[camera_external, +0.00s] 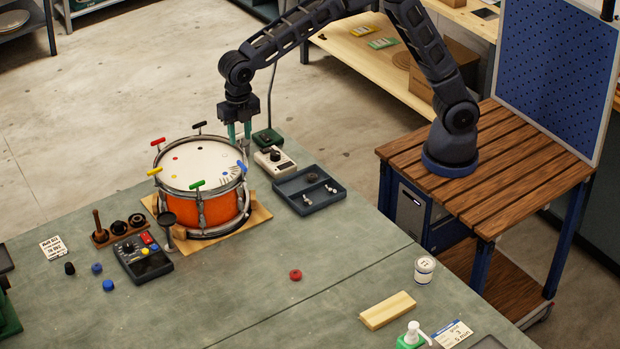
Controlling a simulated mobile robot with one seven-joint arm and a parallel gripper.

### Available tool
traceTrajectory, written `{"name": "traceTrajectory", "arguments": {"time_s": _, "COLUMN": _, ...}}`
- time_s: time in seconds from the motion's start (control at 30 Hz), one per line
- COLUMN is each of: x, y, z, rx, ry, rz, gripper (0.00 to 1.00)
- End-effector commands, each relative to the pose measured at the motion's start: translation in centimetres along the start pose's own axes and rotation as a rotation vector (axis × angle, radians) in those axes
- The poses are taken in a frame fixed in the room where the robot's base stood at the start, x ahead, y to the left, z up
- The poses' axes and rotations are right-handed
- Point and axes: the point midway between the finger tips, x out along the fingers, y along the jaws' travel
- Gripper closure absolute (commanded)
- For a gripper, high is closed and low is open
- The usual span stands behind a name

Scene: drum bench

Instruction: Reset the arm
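My gripper (239,131) points down at the far edge of the green bench, just behind and right of the drum. Its two greenish fingers are apart, with a gap between them, and I see nothing held in it. My arm reaches over from its base on the wooden-slat cart at the right. The orange snare drum (218,208) stands on a wooden board (260,214). Coloured T-handled keys stand around its rim: red, black, yellow, green and blue. The blue key (241,167) is the closest to my gripper.
A white device with a dial (274,161) and a dark tray with small parts (309,190) lie right of the drum. A dark control box (143,257) is in front. The bench middle is mostly clear.

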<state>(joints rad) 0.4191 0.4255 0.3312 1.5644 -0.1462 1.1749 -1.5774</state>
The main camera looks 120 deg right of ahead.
Motion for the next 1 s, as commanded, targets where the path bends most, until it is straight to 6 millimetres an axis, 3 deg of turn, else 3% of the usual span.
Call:
{"name": "traceTrajectory", "arguments": {"time_s": 0.43, "x": -0.1, "y": 0.0, "z": 0.0, "rx": 0.002, "ry": -0.001, "rz": 0.001, "gripper": 0.67}}
{"name": "traceTrajectory", "arguments": {"time_s": 0.57, "x": -0.9, "y": -0.9, "z": -0.6, "rx": 0.028, "ry": -0.008, "rz": 0.008, "gripper": 0.67}}
{"name": "traceTrajectory", "arguments": {"time_s": 0.67, "x": -2.3, "y": -2.6, "z": -1.7, "rx": 0.079, "ry": -0.021, "rz": 0.024, "gripper": 0.67}}
{"name": "traceTrajectory", "arguments": {"time_s": 1.0, "x": -7.3, "y": -11.3, "z": -5.4, "rx": 0.346, "ry": -0.052, "rz": 0.098, "gripper": 0.67}}
